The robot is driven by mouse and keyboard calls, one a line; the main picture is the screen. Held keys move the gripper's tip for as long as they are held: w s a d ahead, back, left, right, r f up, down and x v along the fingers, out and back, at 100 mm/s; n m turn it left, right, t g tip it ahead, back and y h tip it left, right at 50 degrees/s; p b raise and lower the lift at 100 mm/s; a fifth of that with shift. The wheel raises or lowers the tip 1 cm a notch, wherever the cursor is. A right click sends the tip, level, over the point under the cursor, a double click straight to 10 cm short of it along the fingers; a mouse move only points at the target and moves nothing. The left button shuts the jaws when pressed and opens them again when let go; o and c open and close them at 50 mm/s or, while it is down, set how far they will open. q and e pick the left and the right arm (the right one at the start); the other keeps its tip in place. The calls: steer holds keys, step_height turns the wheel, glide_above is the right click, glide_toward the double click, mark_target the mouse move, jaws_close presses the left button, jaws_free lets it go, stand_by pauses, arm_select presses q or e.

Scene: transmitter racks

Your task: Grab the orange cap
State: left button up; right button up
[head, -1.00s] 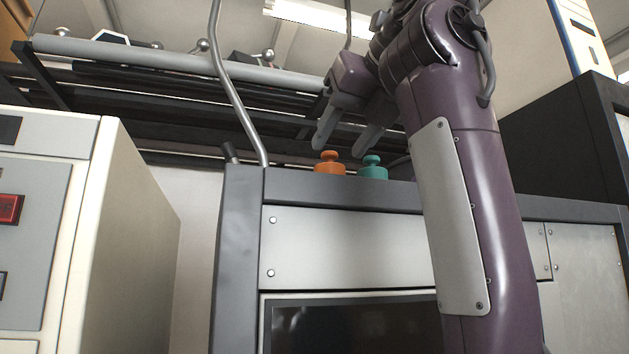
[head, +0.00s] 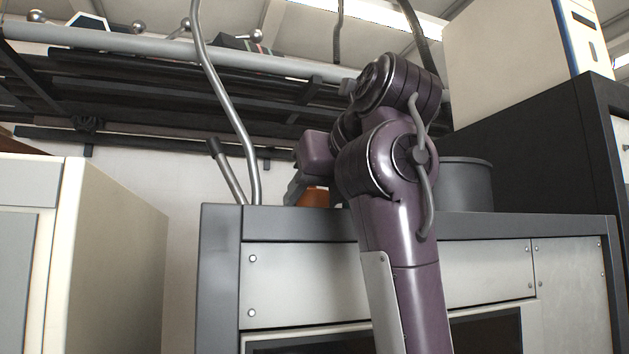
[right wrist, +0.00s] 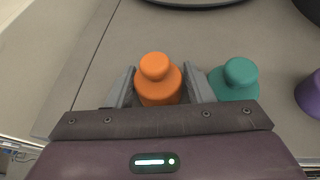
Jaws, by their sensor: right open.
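The orange cap (right wrist: 157,84) has a round knob on a wider base and stands upright on the grey rack top. In the right wrist view my right gripper (right wrist: 160,88) is open, with one finger on each side of the cap. In the head view only part of the orange cap (head: 313,197) shows behind the right gripper (head: 300,188); my arm hides the rest. I cannot tell whether the fingers touch it. My left gripper is in neither view.
A teal cap (right wrist: 236,80) stands close to the right finger in the wrist view. A purple cap (right wrist: 310,95) is farther right. A dark grey round container (head: 466,184) stands on the rack top (head: 285,222). A bent metal pipe (head: 225,95) rises at the left.

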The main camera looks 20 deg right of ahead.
steer(key=shift+a, duration=0.15)
steer(key=c, duration=0.6)
step_height(320, 180, up, 10)
steer(key=shift+f+p, duration=0.1)
steer(key=shift+p, duration=0.2)
